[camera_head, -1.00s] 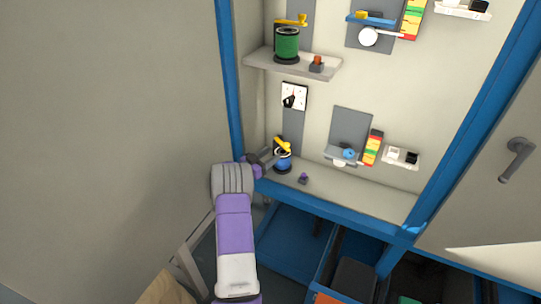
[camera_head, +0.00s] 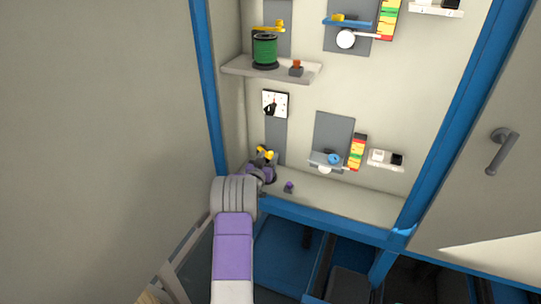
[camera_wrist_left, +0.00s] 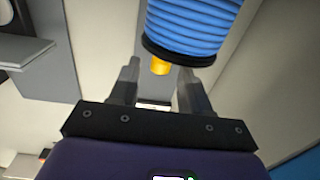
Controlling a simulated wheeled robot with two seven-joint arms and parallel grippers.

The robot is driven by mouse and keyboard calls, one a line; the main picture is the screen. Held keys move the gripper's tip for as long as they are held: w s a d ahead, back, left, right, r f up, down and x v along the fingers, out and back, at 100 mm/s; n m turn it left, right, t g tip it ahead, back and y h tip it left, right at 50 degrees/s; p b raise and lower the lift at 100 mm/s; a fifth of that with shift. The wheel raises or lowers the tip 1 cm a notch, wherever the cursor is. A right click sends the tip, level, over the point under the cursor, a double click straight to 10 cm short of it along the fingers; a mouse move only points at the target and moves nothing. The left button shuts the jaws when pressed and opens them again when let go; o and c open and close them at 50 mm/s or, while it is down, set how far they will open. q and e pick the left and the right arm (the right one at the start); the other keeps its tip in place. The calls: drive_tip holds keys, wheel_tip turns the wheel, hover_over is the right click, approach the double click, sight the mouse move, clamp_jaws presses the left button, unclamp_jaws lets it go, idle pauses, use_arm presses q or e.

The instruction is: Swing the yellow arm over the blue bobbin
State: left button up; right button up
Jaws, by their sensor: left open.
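The yellow arm (camera_head: 265,153) shows at the left of the lower shelf, just above my left gripper (camera_head: 264,168). In the left wrist view a yellow piece (camera_wrist_left: 160,66) shows between the fingertips of the open left gripper (camera_wrist_left: 158,78). I cannot tell whether either finger touches it. The blue bobbin (camera_wrist_left: 193,28) fills the top of that view, with a black flange on its near end. In the head view the gripper hides most or all of the bobbin. My right gripper is not in view.
A green bobbin (camera_head: 265,50) stands on the upper shelf (camera_head: 235,67) beneath another yellow arm (camera_head: 267,28). A small purple knob (camera_head: 289,187) is right of the gripper on the lower shelf (camera_head: 350,204). A blue frame post (camera_head: 208,90) stands close on the left.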

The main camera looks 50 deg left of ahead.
sight(269, 155)
use_arm(q)
drive_tip(key=shift+x, duration=1.55)
drive_tip(key=shift+c, duration=0.3)
drive_tip(key=shift+r, duration=0.1)
clamp_jaws()
